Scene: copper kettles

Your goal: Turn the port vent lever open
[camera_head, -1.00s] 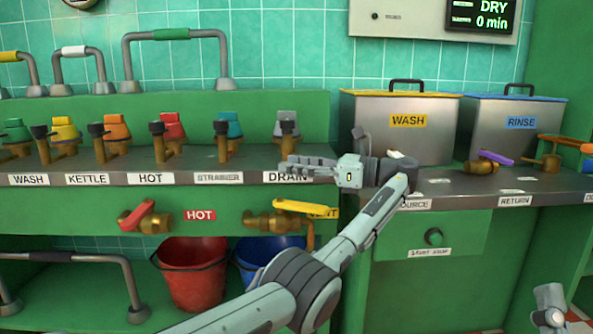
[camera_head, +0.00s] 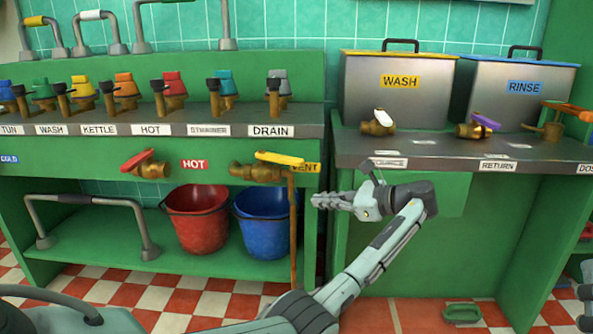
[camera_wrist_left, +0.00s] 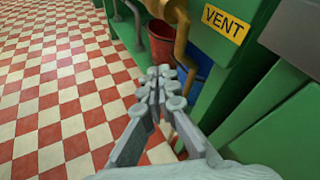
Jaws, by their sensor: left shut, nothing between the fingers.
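The vent valve is brass (camera_head: 247,171) with a yellow lever (camera_head: 280,159). In the left wrist view the VENT label (camera_wrist_left: 226,20) is at the top, beside brass piping (camera_wrist_left: 182,38); the lever does not show there. My left gripper (camera_head: 317,200) is shut and empty, pointing left, a little below and right of the lever and apart from it. Its closed fingers fill the middle of the left wrist view (camera_wrist_left: 161,75).
A red-handled HOT valve (camera_head: 147,165) is left of the vent valve. A red bucket (camera_head: 197,217) and a blue bucket (camera_head: 262,220) stand on the shelf below. A vertical brass pipe (camera_head: 292,225) drops beside my fingers. WASH (camera_head: 396,110) and RINSE (camera_head: 505,105) tanks stand on the right counter.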

